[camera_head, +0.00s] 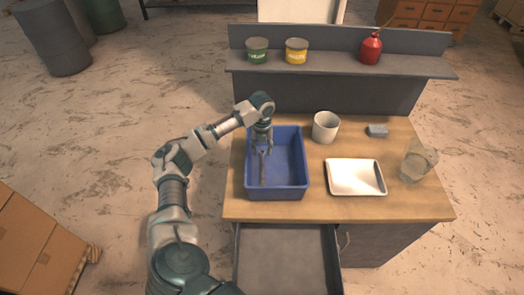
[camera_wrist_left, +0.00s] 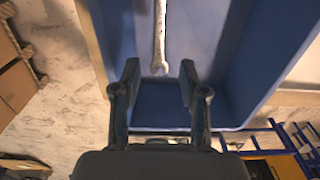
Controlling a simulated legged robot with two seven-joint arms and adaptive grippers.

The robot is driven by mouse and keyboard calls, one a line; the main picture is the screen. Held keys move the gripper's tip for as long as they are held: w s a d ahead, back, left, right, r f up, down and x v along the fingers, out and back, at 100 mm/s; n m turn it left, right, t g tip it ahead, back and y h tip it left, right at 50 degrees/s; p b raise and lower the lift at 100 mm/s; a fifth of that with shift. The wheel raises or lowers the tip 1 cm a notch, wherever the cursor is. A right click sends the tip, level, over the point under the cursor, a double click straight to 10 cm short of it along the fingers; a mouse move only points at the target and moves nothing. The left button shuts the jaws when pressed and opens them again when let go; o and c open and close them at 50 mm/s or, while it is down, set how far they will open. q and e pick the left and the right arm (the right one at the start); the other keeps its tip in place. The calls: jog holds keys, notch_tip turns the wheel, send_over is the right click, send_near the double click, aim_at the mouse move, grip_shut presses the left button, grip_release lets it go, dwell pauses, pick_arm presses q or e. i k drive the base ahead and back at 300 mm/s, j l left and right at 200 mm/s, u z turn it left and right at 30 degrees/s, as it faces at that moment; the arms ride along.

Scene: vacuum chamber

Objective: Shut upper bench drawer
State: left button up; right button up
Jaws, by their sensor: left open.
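The upper bench drawer (camera_head: 287,262) is pulled out at the front of the bench (camera_head: 400,208), below its wooden top. Its grey inside looks empty, and its front edge is cut off by the bottom of the head view. My left gripper (camera_head: 262,150) is open over the blue bin (camera_head: 290,192) on the bench, apart from the drawer. The wrist view shows its two fingers (camera_wrist_left: 160,85) spread, with a wrench (camera_wrist_left: 160,45) lying in the bin ahead of them. My right gripper is not in view.
A white mug (camera_head: 326,127), a white tray (camera_head: 355,178), a clear jug (camera_head: 418,160) and a grey block (camera_head: 377,131) stand on the bench. The shelf (camera_head: 335,66) behind holds two cans and a red bottle (camera_head: 371,48). Cardboard boxes (camera_head: 35,240) stand at the left.

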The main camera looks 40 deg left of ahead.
aim_at(270, 258)
jog(key=k+l, duration=0.35)
jog(key=l, duration=0.15)
jog(key=k+l, duration=0.75)
jog(key=l, duration=0.25)
jog(key=k+l, duration=0.4)
jog(key=l, duration=0.1)
